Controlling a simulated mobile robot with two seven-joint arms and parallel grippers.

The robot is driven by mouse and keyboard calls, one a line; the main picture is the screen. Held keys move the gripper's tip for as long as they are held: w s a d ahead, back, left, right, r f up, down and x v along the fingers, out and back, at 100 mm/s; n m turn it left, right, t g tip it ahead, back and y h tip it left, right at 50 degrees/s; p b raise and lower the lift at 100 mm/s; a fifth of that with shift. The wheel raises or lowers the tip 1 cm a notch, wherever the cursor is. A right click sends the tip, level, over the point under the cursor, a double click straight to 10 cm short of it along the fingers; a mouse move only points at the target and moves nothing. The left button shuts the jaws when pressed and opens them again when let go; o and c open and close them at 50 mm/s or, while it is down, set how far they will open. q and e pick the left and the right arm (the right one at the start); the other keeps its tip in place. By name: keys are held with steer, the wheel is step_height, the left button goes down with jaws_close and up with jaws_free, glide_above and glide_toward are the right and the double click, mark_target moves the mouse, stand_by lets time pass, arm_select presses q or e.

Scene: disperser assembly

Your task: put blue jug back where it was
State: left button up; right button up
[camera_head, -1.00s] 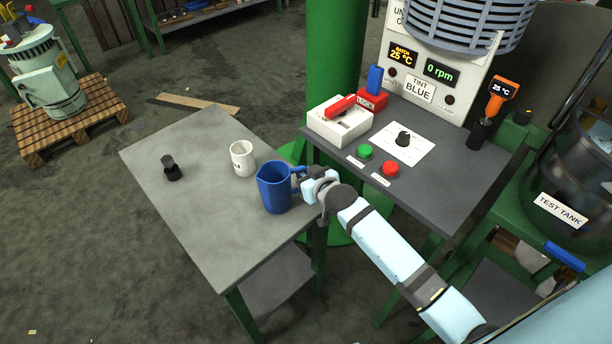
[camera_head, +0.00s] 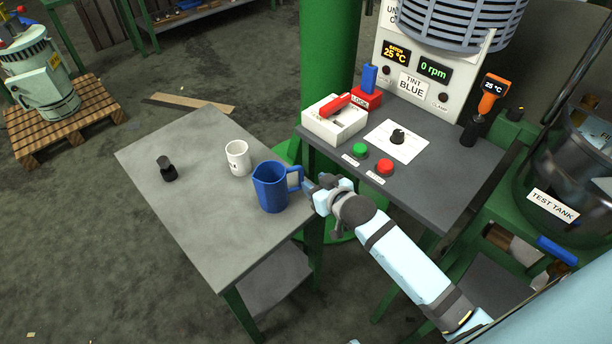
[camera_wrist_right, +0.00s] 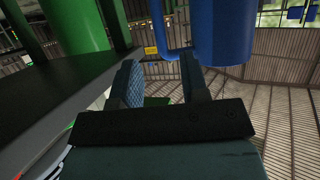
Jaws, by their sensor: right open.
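The blue jug (camera_head: 270,189) stands upright on the grey table (camera_head: 190,225), near its right edge, with its handle toward the right. My right gripper (camera_head: 308,189) is just to the right of the handle, open and apparently clear of it. In the right wrist view the two fingers (camera_wrist_right: 160,82) are apart with nothing between them. The jug's blue body (camera_wrist_right: 222,35) and handle show beyond the fingertips there. My left gripper is not in view.
A white mug (camera_head: 238,158) stands just behind and left of the jug. A small black object (camera_head: 167,168) sits at the table's left. The dark console bench (camera_head: 440,185) with green and red buttons is close behind my right gripper. The table's front left is bare.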

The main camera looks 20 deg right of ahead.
steer(key=s+a+f+g+y, duration=0.1)
steer(key=s+a+f, duration=0.25)
steer(key=s, duration=0.75)
steer(key=s+a+f+g, duration=0.25)
steer(key=s+f, duration=0.25)
steer(key=s, duration=0.6)
arm_select(q)
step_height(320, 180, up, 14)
steer(key=p, duration=1.5)
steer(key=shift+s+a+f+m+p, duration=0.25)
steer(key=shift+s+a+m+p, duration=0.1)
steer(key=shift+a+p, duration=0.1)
arm_select(e)
step_height(320, 180, up, 13)
steer(key=n+t, duration=0.1)
steer(key=shift+s+d, duration=0.35)
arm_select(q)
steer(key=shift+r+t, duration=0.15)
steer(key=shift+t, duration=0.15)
arm_select(e)
steer(key=shift+r, duration=0.3)
